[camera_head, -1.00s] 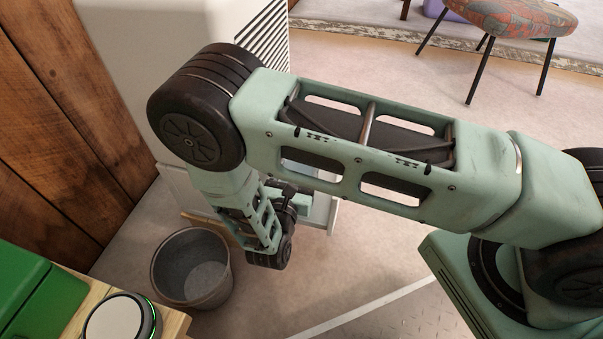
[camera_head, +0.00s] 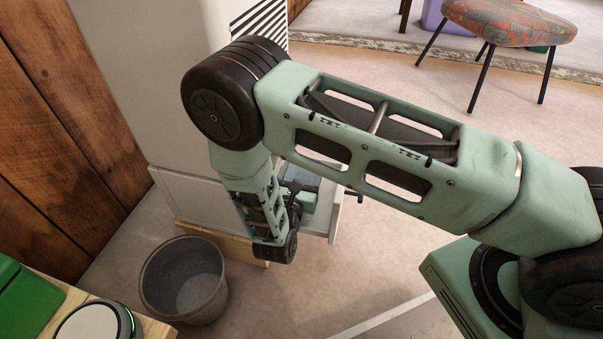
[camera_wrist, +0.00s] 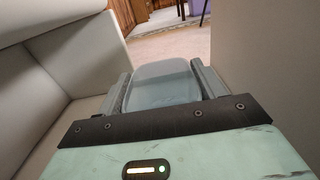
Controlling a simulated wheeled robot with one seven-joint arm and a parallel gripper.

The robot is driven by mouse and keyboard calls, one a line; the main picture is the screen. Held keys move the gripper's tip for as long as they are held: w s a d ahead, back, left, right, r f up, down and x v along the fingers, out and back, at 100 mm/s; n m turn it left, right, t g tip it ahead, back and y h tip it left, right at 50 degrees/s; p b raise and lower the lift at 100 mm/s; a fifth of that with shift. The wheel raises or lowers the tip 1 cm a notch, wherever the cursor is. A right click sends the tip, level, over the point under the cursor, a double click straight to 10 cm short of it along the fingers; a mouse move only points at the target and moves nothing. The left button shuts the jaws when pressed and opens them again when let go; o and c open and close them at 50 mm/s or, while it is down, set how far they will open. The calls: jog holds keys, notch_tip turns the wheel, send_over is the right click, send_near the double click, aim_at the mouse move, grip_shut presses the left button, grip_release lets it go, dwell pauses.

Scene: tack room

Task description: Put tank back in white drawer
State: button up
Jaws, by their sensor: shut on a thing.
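The tank (camera_wrist: 160,85) is a grey-blue, rounded, flat-topped container. In the wrist view it sits between the two fingers of my gripper (camera_wrist: 160,74), which is shut on it. The white drawer (camera_head: 188,200) stands pulled out low on the white cabinet in the head view. My gripper (camera_head: 302,196) is over the drawer's right part there, and my arm hides much of the inside. A bluish bit of the tank (camera_head: 300,173) shows beside it. In the wrist view pale walls flank the tank; I cannot tell whether it touches the drawer bottom.
The white cabinet (camera_head: 150,70) stands behind the drawer, against a wooden wall (camera_head: 60,120). A grey bin (camera_head: 183,283) stands in front of the drawer. A wooden surface with a round device (camera_head: 95,322) is at lower left. A patterned stool (camera_head: 510,22) stands far right; floor between is clear.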

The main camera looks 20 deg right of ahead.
jog(key=shift+f, duration=0.15)
jog(key=o, duration=1.3)
jog(key=shift+c, duration=0.2)
jog(key=shift+s+a+r, duration=0.15)
jog(key=shift+r, duration=0.15)
jog(key=p+v, duration=0.5)
jog(key=v, duration=0.5)
jog(key=shift+s+a, duration=0.1)
jog(key=shift+s, duration=0.05)
jog(key=shift+s+a+f+p, duration=0.1)
jog(key=shift+s+a+p, duration=0.25)
jog(key=shift+s, duration=0.15)
jog(key=shift+s, duration=0.1)
